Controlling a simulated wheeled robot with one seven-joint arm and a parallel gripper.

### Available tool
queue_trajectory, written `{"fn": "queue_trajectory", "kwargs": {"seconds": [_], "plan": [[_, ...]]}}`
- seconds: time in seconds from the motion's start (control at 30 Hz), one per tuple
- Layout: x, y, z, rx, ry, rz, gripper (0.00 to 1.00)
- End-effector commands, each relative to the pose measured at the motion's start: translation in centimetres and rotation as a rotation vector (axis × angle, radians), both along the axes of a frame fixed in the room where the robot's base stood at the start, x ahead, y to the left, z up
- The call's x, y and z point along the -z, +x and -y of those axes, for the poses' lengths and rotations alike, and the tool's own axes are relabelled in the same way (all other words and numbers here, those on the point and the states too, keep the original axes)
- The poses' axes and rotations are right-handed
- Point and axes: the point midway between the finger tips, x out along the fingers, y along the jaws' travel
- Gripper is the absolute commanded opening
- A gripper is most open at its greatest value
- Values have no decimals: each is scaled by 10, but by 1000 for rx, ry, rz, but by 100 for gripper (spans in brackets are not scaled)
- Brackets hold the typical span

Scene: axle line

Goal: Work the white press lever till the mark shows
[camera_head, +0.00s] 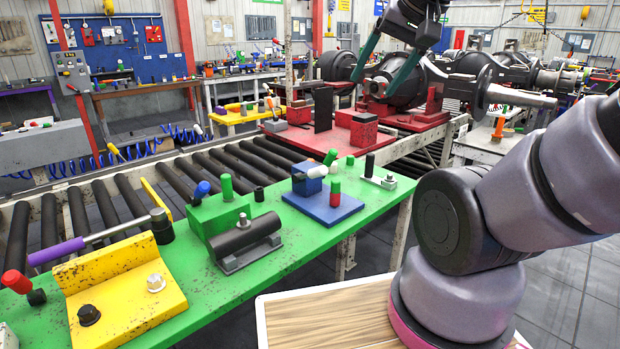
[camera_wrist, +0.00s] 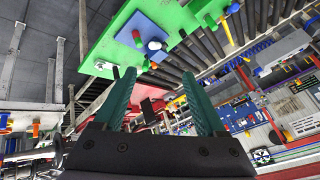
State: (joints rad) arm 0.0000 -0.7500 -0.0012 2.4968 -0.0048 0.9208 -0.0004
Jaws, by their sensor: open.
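The white press lever (camera_head: 317,171) is a short white handle on a small blue block (camera_head: 307,184). The block stands on a blue plate (camera_head: 318,208) on the green bench, with a red peg (camera_head: 335,194) beside it. In the wrist view the white lever end (camera_wrist: 154,44) shows over the blue plate (camera_wrist: 132,22), beyond my fingers. My gripper (camera_head: 375,87) is open and empty, with teal fingers, high above and behind the bench. It also shows in the wrist view (camera_wrist: 158,74), apart from the lever. I cannot make out any mark.
The green bench top (camera_head: 285,262) also holds a green block (camera_head: 217,214), a dark cylinder in a grey cradle (camera_head: 245,242), a yellow angle bracket (camera_head: 128,303) and a purple-handled lever (camera_head: 57,251). Black rollers (camera_head: 110,205) run behind it. A large axle housing (camera_head: 405,80) stands behind my gripper.

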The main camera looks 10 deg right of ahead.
Motion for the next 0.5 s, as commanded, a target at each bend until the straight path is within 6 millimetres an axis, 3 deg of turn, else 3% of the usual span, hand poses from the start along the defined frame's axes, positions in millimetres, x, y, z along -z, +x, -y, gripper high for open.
{"fn": "queue_trajectory", "kwargs": {"seconds": [0.03,0.07,0.23,0.37,0.5], "plan": [[0,0,0,0,0,0,73],[0,0,0,0,0,0,66],[0,7,0,6,12,-17,1],[1,27,-1,29,46,-68,0],[8,60,-2,77,89,-150,0]]}}
